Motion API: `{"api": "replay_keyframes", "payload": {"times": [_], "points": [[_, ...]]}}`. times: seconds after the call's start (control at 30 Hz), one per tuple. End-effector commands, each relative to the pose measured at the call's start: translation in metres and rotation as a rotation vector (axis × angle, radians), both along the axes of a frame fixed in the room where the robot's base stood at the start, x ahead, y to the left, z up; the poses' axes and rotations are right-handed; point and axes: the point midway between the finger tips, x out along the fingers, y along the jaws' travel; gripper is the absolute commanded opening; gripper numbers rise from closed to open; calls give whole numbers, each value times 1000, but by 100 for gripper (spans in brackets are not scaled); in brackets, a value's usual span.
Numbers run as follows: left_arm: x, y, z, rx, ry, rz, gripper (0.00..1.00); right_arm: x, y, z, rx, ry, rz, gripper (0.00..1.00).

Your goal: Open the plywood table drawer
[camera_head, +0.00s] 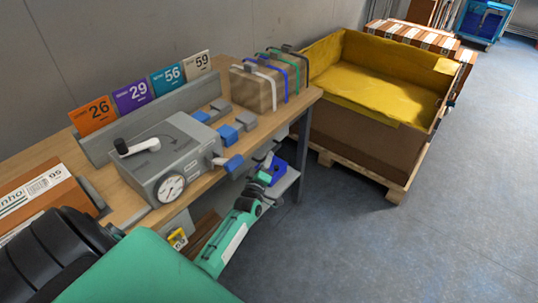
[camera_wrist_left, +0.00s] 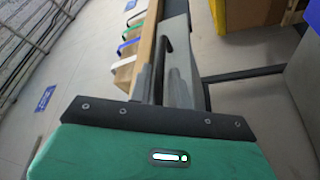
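The plywood-topped table (camera_head: 222,150) stands along the wall in the head view. Its plywood edge (camera_wrist_left: 147,45) also shows in the wrist view. There, a grey panel with a dark bar-like handle, apparently the drawer front (camera_wrist_left: 179,75), lies just beyond my left gripper's palm. My left gripper (camera_head: 264,163) is under the front edge of the table, near its right end. Its fingertips are small and partly mixed with the grey parts behind them, so I cannot tell their opening or whether they touch the handle. In the head view I cannot make out the drawer. My right gripper is out of view.
A grey machine with a dial (camera_head: 168,165), numbered cards (camera_head: 132,95) and strapped boxes (camera_head: 258,87) stand on the table. A blue bin (camera_head: 277,173) sits on a low shelf beside my gripper. A yellow-lined crate (camera_head: 365,140) stands at right. Floor at right is clear.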

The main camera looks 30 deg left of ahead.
Motion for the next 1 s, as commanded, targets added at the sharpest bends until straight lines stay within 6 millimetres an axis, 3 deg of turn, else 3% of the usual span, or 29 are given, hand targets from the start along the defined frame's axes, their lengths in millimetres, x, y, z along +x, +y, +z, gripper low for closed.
{"api": "replay_keyframes", "payload": {"times": [0.2, 0.57, 0.7, 1.0], "points": [[19, 5, 4, 0, 1, 0, 20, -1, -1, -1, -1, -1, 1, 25], [23, 6, 5, 0, 1, 0, 20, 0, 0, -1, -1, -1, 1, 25], [23, 6, 5, 0, 1, 0, 0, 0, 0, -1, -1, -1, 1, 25], [22, 4, 4, -1, 1, -1, 0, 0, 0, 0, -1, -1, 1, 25]]}}
